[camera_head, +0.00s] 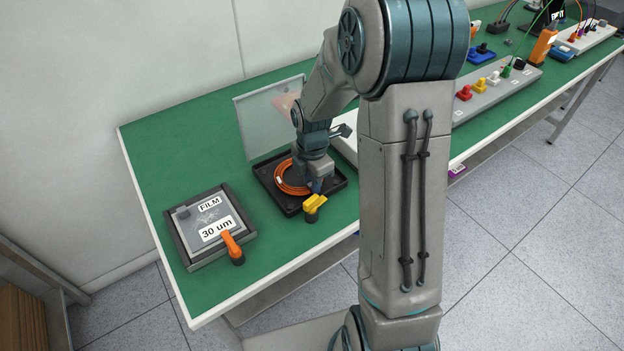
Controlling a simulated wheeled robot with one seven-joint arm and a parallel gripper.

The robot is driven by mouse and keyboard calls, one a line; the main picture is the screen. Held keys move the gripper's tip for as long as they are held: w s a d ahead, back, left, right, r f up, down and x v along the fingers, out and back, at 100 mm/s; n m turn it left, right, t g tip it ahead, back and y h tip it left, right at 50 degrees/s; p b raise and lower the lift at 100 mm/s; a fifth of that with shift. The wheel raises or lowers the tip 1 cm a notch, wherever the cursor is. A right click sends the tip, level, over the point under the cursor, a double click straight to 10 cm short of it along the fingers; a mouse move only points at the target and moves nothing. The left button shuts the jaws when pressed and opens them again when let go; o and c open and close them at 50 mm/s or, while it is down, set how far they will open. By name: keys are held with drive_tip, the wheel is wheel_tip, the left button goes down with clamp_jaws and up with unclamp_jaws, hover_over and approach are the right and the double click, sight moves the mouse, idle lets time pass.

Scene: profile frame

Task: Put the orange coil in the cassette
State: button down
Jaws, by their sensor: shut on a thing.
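The orange coil (285,181) shows as a ring low over the black cassette (330,185), at its left part. I cannot tell whether the coil rests on the cassette floor. The cassette lies on the green bench with its clear lid (270,115) standing open at the back. My gripper (314,186) is at the coil's right side, pointing down, and is shut on the coil. My wrist hides part of the coil and of the cassette, and the fingertips are hard to make out.
A yellow-handled part (314,204) is at the cassette's front edge. A strip with coloured knobs (490,92) is at the right. Bare green bench lies left of the lid.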

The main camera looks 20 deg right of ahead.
drive_tip(key=shift+f, duration=0.3)
drive_tip(key=c, duration=1.1)
unclamp_jaws()
drive_tip(key=shift+c, duration=0.2)
wheel_tip(320, 180, up, 14)
drive_tip(key=s+a+r+m+t+p, duration=0.1)
drive_tip(key=s+r+m, duration=0.3)
drive_tip(key=s+m, duration=1.4)
drive_tip(key=m+t, duration=0.1)
drive_tip(key=m, duration=0.2)
drive_tip(key=shift+m+t, duration=0.4)
